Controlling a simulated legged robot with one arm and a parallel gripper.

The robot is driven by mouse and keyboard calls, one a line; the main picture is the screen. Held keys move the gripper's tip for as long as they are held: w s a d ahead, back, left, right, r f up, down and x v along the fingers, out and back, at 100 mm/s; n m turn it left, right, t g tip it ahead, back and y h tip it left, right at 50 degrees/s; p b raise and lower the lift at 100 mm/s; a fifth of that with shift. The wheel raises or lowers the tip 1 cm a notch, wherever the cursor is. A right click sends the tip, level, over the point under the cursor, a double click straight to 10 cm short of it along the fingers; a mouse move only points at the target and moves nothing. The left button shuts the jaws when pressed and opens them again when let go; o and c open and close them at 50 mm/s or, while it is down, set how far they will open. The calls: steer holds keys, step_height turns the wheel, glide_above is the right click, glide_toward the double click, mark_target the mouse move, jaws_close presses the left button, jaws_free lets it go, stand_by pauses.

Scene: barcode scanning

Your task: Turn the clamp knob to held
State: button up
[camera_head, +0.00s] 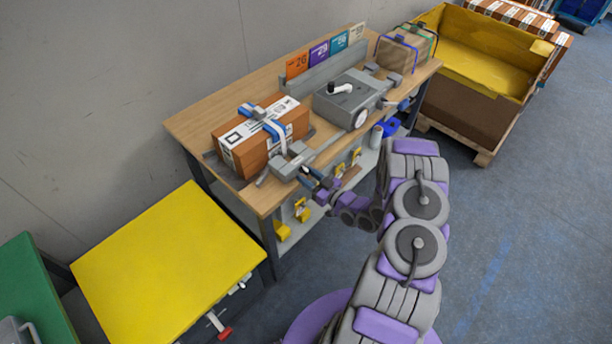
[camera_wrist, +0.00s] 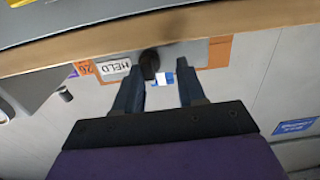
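The grey clamp (camera_head: 290,160) sits at the front edge of the wooden bench, beside a brown strapped box (camera_head: 262,135). In the wrist view, a dark rounded knob (camera_wrist: 149,64) shows next to an upside-down HELD label (camera_wrist: 115,66). My gripper (camera_head: 309,176) is at the bench's front edge by the clamp. In the wrist view, my gripper's two dark fingers (camera_wrist: 162,75) are apart, with nothing held between them. The knob lies just beyond the tips, closer to the left finger. I cannot tell whether they touch.
A grey device with a black-and-white handle (camera_head: 345,100) stands right of the box. Another strapped box (camera_head: 398,52) is at the bench's far end. A yellow-topped table (camera_head: 165,265) stands at lower left. A yellow-lined crate (camera_head: 480,60) is at upper right. The floor at right is clear.

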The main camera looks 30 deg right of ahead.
steer(key=shift+w+d+f, duration=0.1)
steer(key=shift+w+d, duration=0.1)
steer(key=shift+w, duration=0.1)
steer(key=shift+w+d+f, duration=0.1)
steer(key=shift+w+d, duration=0.05)
steer(key=shift+d, duration=0.3)
steer(key=shift+w+d+f, duration=0.1)
steer(key=shift+w+d, duration=0.05)
steer(key=shift+d, duration=0.3)
steer(key=shift+s+a+r, duration=0.1)
steer(key=shift+a+r, duration=0.15)
steer(key=shift+a, duration=0.45)
steer(key=c, duration=0.6)
steer(key=shift+d+r, duration=0.1)
steer(key=shift+r, duration=0.05)
jaws_close()
